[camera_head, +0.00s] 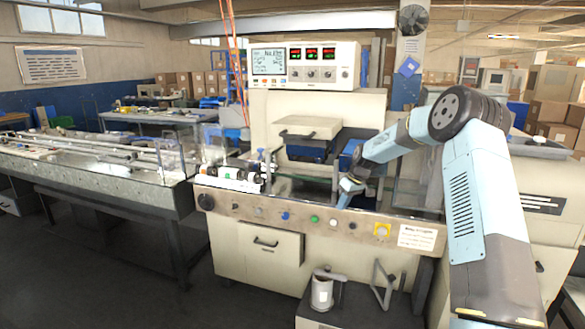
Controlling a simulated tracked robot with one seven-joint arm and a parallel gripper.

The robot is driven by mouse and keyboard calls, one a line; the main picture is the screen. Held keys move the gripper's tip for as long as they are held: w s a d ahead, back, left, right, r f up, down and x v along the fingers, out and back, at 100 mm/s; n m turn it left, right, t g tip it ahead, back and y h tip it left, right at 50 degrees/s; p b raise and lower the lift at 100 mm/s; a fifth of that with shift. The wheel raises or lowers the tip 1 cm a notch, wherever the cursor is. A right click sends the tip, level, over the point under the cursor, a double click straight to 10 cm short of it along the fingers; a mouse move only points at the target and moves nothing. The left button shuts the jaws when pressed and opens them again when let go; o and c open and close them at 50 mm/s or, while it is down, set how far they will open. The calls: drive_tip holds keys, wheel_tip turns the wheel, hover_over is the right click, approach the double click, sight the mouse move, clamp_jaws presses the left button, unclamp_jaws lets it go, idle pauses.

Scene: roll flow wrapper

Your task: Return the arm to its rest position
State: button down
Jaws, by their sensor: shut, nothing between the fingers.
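My arm comes in from the right of the head view, rises to a raised elbow and reaches down to the left. My gripper (346,194) is at its end, over the front edge of the flow wrapper (262,214), above the row of buttons. The gripper is small in the picture; it looks shut, with nothing seen between its fingers. I cannot tell whether it touches the machine's front edge.
A control box with lit displays (304,65) stands atop the machine. A long conveyor table (95,175) extends left. A low stand below holds a metal canister (321,292) and a bracket (384,285). The floor at lower left is clear.

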drive_tip(key=s+r+m+t+h, duration=0.2)
drive_tip(key=s+r+m+h, duration=0.15)
drive_tip(key=s+r, duration=2.15)
drive_tip(key=s+d+m+t, duration=0.1)
drive_tip(key=s+d+m, duration=0.1)
drive_tip(key=s, duration=1.2)
drive_tip(key=s+d+m+t, duration=0.1)
drive_tip(key=s+d+m, duration=0.1)
drive_tip(key=s, duration=1.3)
drive_tip(key=shift+s, duration=0.3)
drive_tip(key=c, duration=1.8)
unclamp_jaws()
drive_tip(key=shift+d, duration=0.1)
